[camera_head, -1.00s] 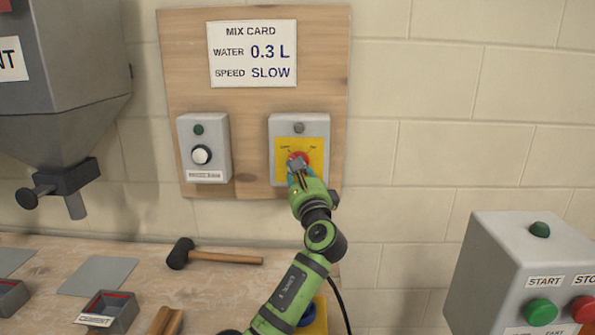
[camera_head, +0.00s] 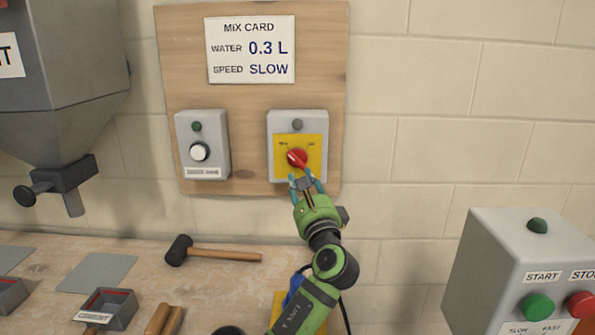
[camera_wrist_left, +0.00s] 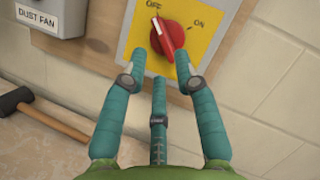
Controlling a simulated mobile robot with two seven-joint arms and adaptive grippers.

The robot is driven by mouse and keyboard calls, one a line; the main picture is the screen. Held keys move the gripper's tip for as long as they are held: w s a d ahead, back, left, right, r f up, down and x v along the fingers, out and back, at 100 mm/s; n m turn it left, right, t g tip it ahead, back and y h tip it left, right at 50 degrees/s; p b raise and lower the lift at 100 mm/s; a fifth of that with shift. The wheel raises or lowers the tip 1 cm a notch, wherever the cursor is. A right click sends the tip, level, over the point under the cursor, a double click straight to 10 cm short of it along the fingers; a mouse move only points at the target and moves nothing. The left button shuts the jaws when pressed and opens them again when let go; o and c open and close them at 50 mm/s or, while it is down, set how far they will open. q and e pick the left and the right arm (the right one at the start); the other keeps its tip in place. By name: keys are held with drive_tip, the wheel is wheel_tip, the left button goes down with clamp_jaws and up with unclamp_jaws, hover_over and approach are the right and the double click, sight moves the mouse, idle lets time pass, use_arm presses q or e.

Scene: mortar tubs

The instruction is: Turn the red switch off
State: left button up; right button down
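The red switch (camera_head: 298,158) is a rotary knob on a yellow plate, on a grey box fixed to the wooden wall board. In the left wrist view, the red switch (camera_wrist_left: 168,38) has its white-marked end pointing up-left toward the OFF label (camera_wrist_left: 153,5); the ON label (camera_wrist_left: 200,23) is to the right. My left gripper (camera_head: 306,182) is just below the knob, with its teal fingers spread and nothing between them. The left wrist view shows the fingers of my left gripper (camera_wrist_left: 160,65) apart, close to the knob's lower end. My right gripper is not in view.
A dust fan box (camera_head: 202,146) with a white knob is left on the board. The lamp (camera_head: 297,125) above the red switch is grey. A hammer (camera_head: 212,251) lies on the bench. A START/STOP box (camera_head: 487,262) stands at right. The wall between is clear.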

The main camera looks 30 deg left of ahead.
use_arm(q)
drive_tip(key=v, duration=0.6)
drive_tip(key=shift+f, duration=0.1)
idle(0.3)
